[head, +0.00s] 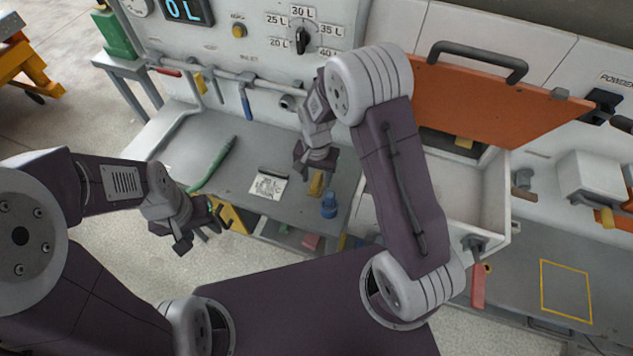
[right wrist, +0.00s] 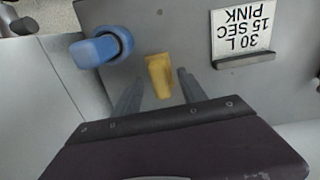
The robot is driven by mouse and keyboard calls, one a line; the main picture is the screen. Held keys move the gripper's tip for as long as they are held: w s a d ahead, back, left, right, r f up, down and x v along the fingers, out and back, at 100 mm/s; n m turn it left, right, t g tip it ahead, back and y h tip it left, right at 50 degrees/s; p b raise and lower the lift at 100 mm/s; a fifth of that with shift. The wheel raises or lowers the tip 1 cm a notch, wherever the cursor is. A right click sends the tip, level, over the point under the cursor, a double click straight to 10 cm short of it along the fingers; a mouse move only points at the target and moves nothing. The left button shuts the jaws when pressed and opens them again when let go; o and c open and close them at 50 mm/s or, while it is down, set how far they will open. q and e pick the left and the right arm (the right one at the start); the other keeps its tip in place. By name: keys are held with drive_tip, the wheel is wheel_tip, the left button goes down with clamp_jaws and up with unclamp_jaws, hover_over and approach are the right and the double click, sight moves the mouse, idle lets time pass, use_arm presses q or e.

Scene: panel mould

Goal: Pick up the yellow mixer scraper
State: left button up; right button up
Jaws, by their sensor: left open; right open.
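The yellow mixer scraper (head: 316,184) lies on the grey bench shelf, just left of a blue object. In the right wrist view the yellow scraper (right wrist: 159,75) lies between my two open fingers, with its near part close to the gripper body. My right gripper (head: 318,166) is open above the scraper; I cannot tell whether the fingers touch it. My left gripper (head: 195,232) is open and empty in front of the bench's left part.
The blue object (head: 329,206) stands close beside the scraper and also shows in the right wrist view (right wrist: 94,50). A card (head: 268,186) reading "30 L 15 SEC PINK" is to the left. A green tool (head: 214,166) lies further left. An orange flap (head: 490,100) stands open at right.

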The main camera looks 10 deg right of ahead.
sight(316, 178)
drive_tip(key=shift+w+f, duration=0.1)
drive_tip(key=shift+f, duration=0.65)
clamp_jaws()
drive_tip(key=shift+r, duration=0.15)
wheel_tip(316, 178, up, 18)
